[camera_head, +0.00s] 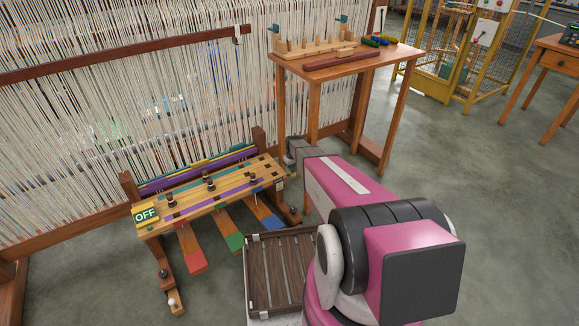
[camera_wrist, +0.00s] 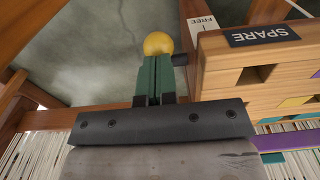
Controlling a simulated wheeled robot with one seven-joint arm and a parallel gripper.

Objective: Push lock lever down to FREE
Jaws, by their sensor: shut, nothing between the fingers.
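The lock lever shows in the wrist view as a round yellow knob (camera_wrist: 158,43) beside the end of a wooden block. A short dark piece beside the knob reaches toward the wood. A white label reading FREE (camera_wrist: 203,22) is on the block's end. My gripper (camera_wrist: 154,62) is shut and empty, its green fingers pointing at the knob. The fingertips overlap the knob's lower edge in the picture; I cannot tell whether they touch it. In the head view my arm reaches the right end of the pedal bench (camera_head: 215,190), and the fingers and lever cannot be made out there.
An OFF sign (camera_head: 145,214) is at the bench's left end, with coloured pedals (camera_head: 230,227) below. A slatted tray (camera_head: 282,270) sits near my arm. A wooden table (camera_head: 345,62) stands behind. Floor at right is open.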

